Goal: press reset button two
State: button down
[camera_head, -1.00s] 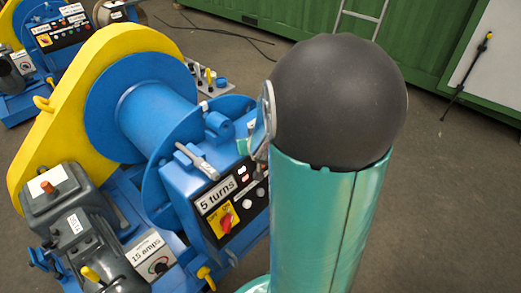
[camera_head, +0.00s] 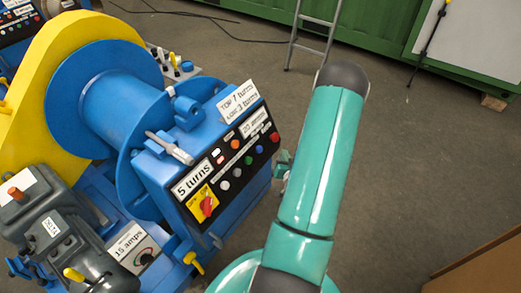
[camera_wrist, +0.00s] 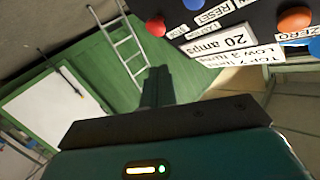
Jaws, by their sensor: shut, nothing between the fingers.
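The control panel (camera_head: 232,168) on the front of the blue winch carries several coloured buttons. A blue button (camera_head: 260,149) sits between a green button (camera_head: 248,160) and a red button (camera_head: 275,137). In the wrist view the panel appears upside down at the top right, with a RESET label (camera_wrist: 210,14) close to the blue button (camera_wrist: 193,4). I cannot read which button is number two. My gripper (camera_wrist: 157,73) is shut and empty, in free air just beyond the panel's edge, touching no button. In the head view my arm mostly hides it.
A red rotary switch (camera_head: 208,206) sits on a yellow plate beside the "5 turns" sign. A white card (camera_head: 238,101) stands on top of the panel box. A ladder (camera_head: 311,35) leans on the green container behind. The floor right of the winch is open.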

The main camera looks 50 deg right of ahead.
jog(key=shift+w, duration=0.1)
send_near(262, 147)
jog(key=shift+w+d+f, duration=0.1)
jog(key=shift+w+d, duration=0.7)
jog(key=shift+d, duration=0.3)
jog(key=shift+w+d+f, duration=0.1)
jog(key=shift+w+d, duration=0.65)
jog(key=shift+d, duration=0.3)
jog(key=shift+w, duration=0.1)
dwell(0.5)
jog(key=shift+w+f, duration=0.2)
jog(key=shift+w, duration=0.1)
jog(key=shift+w+a+f, duration=0.1)
jog(key=shift+w+f, duration=0.1)
jog(key=shift+w, duration=0.25)
dwell(1.3)
jog(key=shift+s, duration=0.1)
jog(key=shift+s+r, duration=0.4)
jog(key=shift+s, duration=0.35)
jog(key=shift+s+d+r, duration=0.1)
jog(key=shift+s+r, duration=0.3)
jog(key=shift+s, duration=0.35)
jog(key=shift+s+d+r, duration=0.1)
jog(key=shift+s+r, duration=0.25)
jog(key=shift+s, duration=0.4)
jog(key=shift+s+d+r, duration=0.1)
jog(key=shift+s+r, duration=0.3)
jog(key=shift+s, duration=0.35)
